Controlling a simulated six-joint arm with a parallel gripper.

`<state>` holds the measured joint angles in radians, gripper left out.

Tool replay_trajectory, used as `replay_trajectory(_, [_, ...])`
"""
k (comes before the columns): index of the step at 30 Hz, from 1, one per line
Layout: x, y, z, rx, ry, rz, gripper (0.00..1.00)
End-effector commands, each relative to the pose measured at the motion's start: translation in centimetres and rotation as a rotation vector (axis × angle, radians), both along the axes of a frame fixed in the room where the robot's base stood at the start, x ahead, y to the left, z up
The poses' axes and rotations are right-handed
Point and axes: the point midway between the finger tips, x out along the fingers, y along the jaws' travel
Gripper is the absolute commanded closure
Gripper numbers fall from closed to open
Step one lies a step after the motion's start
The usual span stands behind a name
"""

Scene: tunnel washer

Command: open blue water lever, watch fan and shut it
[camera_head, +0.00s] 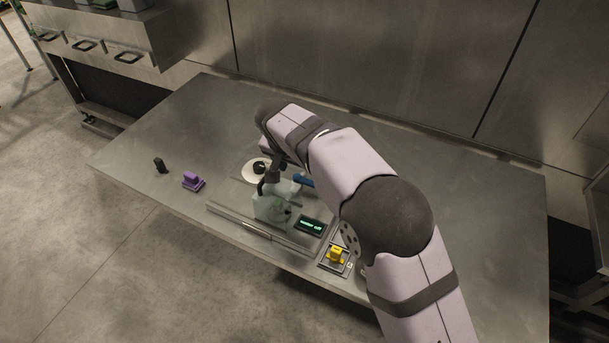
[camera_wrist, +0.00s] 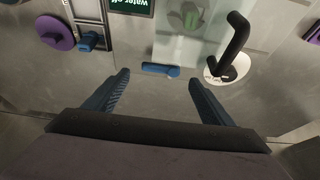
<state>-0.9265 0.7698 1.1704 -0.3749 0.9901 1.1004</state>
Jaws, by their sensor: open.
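The blue water lever (camera_wrist: 160,70) is a short blue bar lying across the wrist view, just beyond my fingertips. My gripper (camera_wrist: 158,79) is open, with its two blue ribbed fingers apart on either side of the lever's line; I see no contact. The green fan (camera_wrist: 190,16) sits in a clear box at the top of the wrist view; the box (camera_head: 270,208) also shows in the head view. The display (camera_wrist: 130,5) reads "water off"; it glows green in the head view (camera_head: 311,225). In the head view my arm largely hides my gripper.
A black bent handle (camera_wrist: 235,40) stands on a white disc (camera_wrist: 228,70) right of the lever. A purple round knob (camera_wrist: 54,33) and a blue slider (camera_wrist: 92,40) lie left. A yellow switch (camera_head: 335,255) and a purple block (camera_head: 193,181) are on the steel table (camera_head: 165,130), whose back left is clear.

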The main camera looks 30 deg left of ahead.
Motion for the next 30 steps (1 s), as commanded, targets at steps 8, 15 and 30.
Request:
replay_trajectory(8, [1.4,-0.1,-3.1,-0.002,0.003,-0.001,0.23])
replay_trajectory(15, [1.9,-0.1,-4.5,0.0,0.001,0.0,0.23])
replay_trajectory(30, [1.9,-0.1,-4.7,0.0,0.001,0.0,0.65])
